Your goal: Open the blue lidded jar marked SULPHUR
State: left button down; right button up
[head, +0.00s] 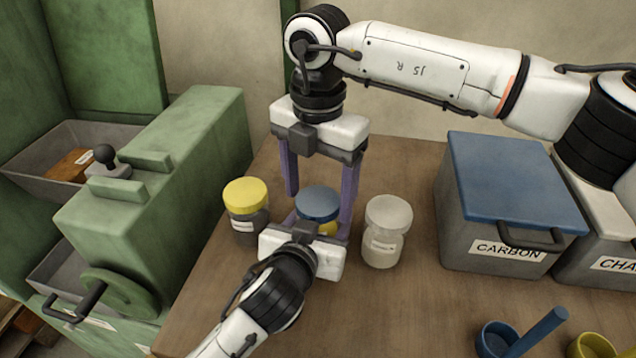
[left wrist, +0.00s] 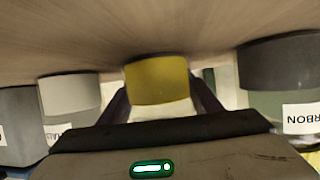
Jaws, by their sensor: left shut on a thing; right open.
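The blue lidded jar (head: 318,203) stands on the table, with a little yellow content showing below its lid; its label is hidden. My left gripper (head: 317,227) reaches in low from the front and is shut on the jar's body. The left wrist view, upside down, shows the jar's yellow content (left wrist: 160,80) between the left fingers (left wrist: 161,103). My right gripper (head: 319,211) points down from above, open, with its two purple fingers on either side of the blue lid. I cannot tell whether they touch it.
A yellow-lidded jar (head: 246,205) stands close on the left, and a white-lidded jar (head: 386,232) close on the right. A blue-lidded CARBON bin (head: 495,243) stands further right. A green machine (head: 165,190) is at left. A blue scoop (head: 510,340) lies at front right.

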jog(key=c, duration=1.1)
jog(key=n, duration=1.3)
jog(key=shift+r, duration=0.1)
jog(key=o, duration=1.2)
